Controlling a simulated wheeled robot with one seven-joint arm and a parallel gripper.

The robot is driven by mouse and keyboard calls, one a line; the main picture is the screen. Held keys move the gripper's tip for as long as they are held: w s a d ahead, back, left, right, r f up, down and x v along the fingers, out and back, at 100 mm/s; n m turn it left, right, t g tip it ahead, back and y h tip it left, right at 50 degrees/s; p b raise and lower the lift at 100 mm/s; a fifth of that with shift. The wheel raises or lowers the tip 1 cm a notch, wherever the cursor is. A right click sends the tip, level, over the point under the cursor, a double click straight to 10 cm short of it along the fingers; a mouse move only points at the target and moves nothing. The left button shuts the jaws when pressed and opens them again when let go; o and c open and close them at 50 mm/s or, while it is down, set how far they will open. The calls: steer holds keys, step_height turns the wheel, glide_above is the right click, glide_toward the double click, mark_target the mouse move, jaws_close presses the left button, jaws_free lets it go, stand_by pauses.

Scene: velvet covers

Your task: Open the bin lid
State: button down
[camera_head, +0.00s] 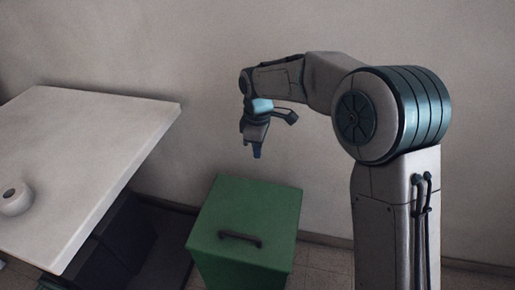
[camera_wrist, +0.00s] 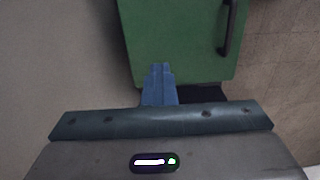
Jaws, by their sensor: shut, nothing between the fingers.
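A green bin stands on the floor in the head view, with its flat green lid (camera_head: 248,207) on top, lying closed. A dark bar handle (camera_head: 240,239) is fixed on the lid near its front edge. My gripper (camera_head: 257,153) is shut and empty, pointing down above and behind the lid's back edge, apart from it. In the wrist view, my blue fingers (camera_wrist: 159,72) are together. The lid (camera_wrist: 180,40) fills the upper middle there, with the handle (camera_wrist: 229,28) at upper right. The bin's lower body is partly out of the head view.
A white table (camera_head: 90,140) stands at the left with a white roll-like object (camera_head: 15,198) on it. Dark boxy units (camera_head: 125,235) stand below the table, beside the bin. The pale wall (camera_head: 200,60) is close behind the bin.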

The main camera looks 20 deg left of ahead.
steer(key=c, duration=1.4)
jaws_free()
step_height(320, 180, up, 14)
steer(key=p, duration=0.3)
steer(key=shift+w, duration=0.15)
steer(key=shift+f, duration=0.1)
